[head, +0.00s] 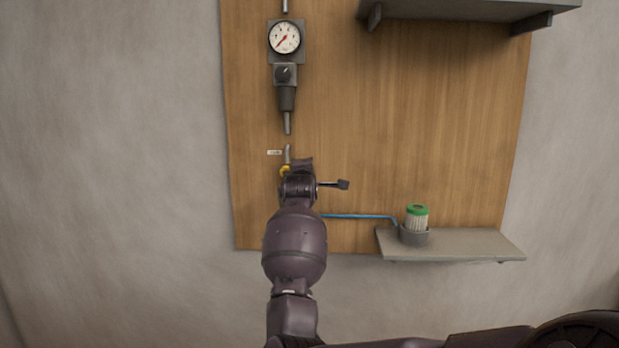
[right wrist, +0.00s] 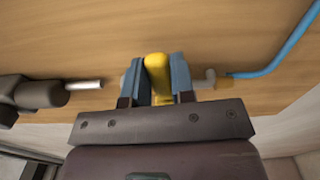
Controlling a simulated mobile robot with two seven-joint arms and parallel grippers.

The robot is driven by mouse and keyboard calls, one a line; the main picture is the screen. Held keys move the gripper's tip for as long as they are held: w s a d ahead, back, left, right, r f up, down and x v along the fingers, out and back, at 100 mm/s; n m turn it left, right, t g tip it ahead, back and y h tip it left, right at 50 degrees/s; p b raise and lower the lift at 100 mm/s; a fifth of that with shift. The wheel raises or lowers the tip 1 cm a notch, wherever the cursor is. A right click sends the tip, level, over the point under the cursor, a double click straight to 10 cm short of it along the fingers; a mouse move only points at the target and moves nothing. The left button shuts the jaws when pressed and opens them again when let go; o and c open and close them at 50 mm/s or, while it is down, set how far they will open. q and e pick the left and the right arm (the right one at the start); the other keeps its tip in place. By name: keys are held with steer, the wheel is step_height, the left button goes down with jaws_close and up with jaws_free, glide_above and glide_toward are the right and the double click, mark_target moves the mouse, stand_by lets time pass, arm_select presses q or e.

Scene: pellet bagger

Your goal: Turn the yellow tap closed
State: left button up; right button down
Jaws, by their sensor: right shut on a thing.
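The yellow tap (head: 284,171) is on the wooden board, in line below the gauge and regulator. In the head view my right arm hides most of it. In the right wrist view the yellow handle (right wrist: 157,72) stands between the two blue-grey fingers of my right gripper (right wrist: 160,82), which is shut on it. A grey pipe end shows on one side of the tap, and a grey fitting with a blue hose (right wrist: 285,55) on the other. My left gripper is not in view.
The gauge (head: 284,37) and dark regulator (head: 286,80) hang above the tap. A small shelf (head: 470,244) at lower right holds a green-topped filter (head: 417,218) in a grey cup. The blue hose (head: 355,216) runs towards it. Another shelf (head: 460,10) is at the top right.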

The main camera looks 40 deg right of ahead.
steer(key=shift+f+m, duration=0.3)
steer(key=shift+m, duration=0.4)
stand_by(0.3)
steer(key=c, duration=1)
jaws_free()
steer(key=shift+o, duration=0.2)
steer(key=shift+r, duration=0.15)
step_height(320, 180, up, 20)
steer(key=shift+f+p, duration=0.15)
steer(key=shift+p, duration=0.4)
steer(key=shift+c, duration=0.3)
